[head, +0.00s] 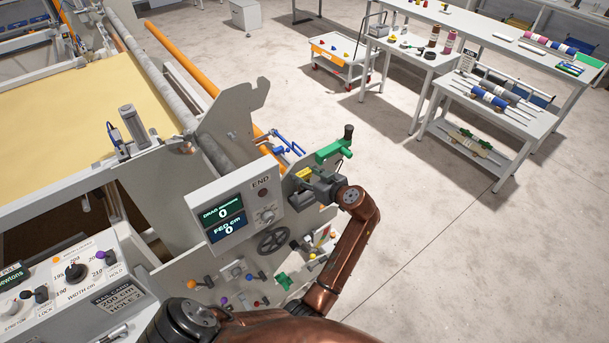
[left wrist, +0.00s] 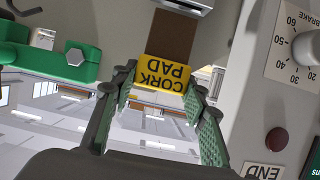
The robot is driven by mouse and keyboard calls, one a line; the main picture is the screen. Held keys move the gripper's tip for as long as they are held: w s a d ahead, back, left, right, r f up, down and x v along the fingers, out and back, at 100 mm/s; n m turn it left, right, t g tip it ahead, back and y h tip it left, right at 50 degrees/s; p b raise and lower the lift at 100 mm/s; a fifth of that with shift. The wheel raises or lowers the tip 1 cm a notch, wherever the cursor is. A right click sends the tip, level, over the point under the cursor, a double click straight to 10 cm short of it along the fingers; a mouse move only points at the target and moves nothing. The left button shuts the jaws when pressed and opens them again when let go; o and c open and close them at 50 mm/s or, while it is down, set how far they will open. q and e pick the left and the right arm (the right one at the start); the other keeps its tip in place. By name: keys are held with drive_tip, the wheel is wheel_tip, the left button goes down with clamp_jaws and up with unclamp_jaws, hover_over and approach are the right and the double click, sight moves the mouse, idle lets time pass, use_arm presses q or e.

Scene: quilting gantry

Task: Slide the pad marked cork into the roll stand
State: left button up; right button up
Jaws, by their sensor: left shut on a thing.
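In the head view my left gripper (head: 312,182) holds the yellow-labelled pad (head: 304,172) beside the roll stand's grey end plate (head: 237,118). My right gripper is not in view.
A green clamp handle (head: 333,151) stands just behind the gripper, and blue levers (head: 288,143) lie to its left. A display box marked END (head: 235,210) and a dark handwheel (head: 273,241) are close by. The floor to the right is clear up to the tables.

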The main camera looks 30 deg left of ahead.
use_arm(q)
drive_tip(key=shift+b, duration=0.4)
idle(1.3)
drive_tip(key=shift+f+b, duration=2.25)
drive_tip(key=shift+f, duration=0.4)
drive_tip(key=o, duration=1.3)
drive_tip(key=shift+o, duration=0.2)
